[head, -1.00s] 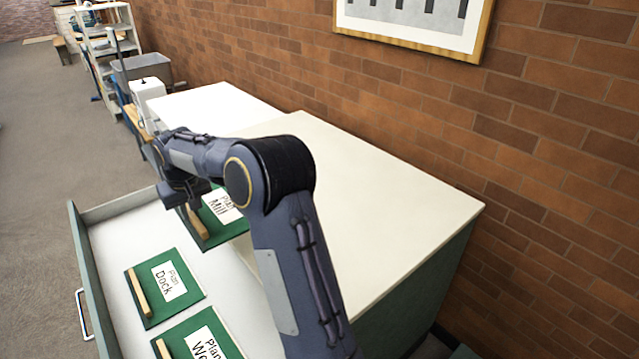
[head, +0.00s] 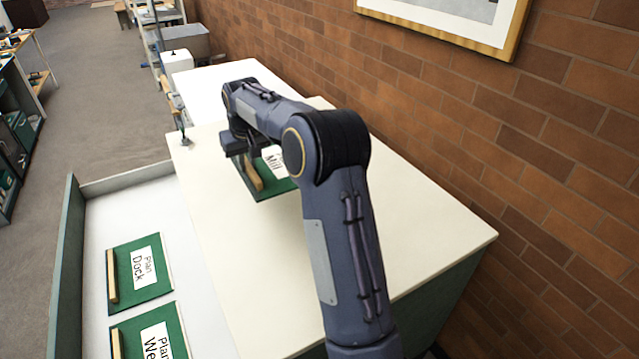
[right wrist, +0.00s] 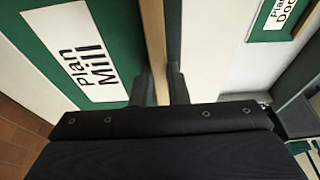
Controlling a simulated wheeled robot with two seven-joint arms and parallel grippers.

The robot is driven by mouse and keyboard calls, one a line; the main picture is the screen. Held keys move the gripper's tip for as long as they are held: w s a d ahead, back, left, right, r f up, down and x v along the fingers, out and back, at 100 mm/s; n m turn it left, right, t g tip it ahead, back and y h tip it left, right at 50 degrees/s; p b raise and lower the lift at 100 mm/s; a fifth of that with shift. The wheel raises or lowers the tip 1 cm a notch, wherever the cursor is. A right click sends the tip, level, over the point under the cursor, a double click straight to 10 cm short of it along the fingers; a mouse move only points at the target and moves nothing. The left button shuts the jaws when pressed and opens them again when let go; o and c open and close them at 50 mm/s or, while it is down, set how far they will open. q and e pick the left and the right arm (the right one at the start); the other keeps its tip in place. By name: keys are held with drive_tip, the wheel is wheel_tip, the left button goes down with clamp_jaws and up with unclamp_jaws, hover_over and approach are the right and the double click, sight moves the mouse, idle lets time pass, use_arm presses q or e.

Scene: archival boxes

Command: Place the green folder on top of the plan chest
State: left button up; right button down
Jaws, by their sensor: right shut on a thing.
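The green folder labelled "Plan Mill" (head: 268,190) is over the cream top of the plan chest (head: 215,240), partly hidden by my right arm. My right gripper (head: 250,172) is shut on its wooden edge strip. In the right wrist view the folder (right wrist: 122,30) lies left of the strip, which is between the fingers (right wrist: 160,85). I cannot tell whether the folder touches the chest top. Two more green folders, "Plan Dock" (head: 155,285) and one partly cut off (head: 180,325), lie in the open drawer (head: 95,222). My left gripper is not in view.
A brick wall (head: 480,110) with a framed picture (head: 512,35) runs along the right. A white surface (head: 215,78) adjoins the chest's far end. Shelving (head: 12,140) stands at the far left. The chest top's near part is clear.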

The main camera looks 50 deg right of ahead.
sight(279, 172)
drive_tip(key=s+d+f, duration=0.1)
drive_tip(key=s, duration=0.1)
drive_tip(key=s+d+f, duration=0.1)
drive_tip(key=s+d, duration=0.1)
drive_tip(key=s+d+f+p, duration=0.1)
drive_tip(key=s+d, duration=0.1)
drive_tip(key=shift+d, duration=0.2)
drive_tip(key=s+d+f, duration=0.2)
drive_tip(key=f, duration=0.1)
drive_tip(key=s+d+f+p, duration=0.1)
drive_tip(key=f, duration=0.1)
drive_tip(key=shift+s+f, duration=0.1)
drive_tip(key=shift+s+d+f, duration=0.25)
drive_tip(key=shift+s+f, duration=0.1)
drive_tip(key=shift+f, duration=0.15)
wheel_tip(279, 172, down, 2)
drive_tip(key=shift+s+f+p, duration=0.15)
drive_tip(key=shift+f+p, duration=0.1)
drive_tip(key=shift+p, duration=0.05)
drive_tip(key=shift+d+f, duration=0.1)
drive_tip(key=shift+f, duration=0.45)
drive_tip(key=c, duration=1.4)
unclamp_jaws()
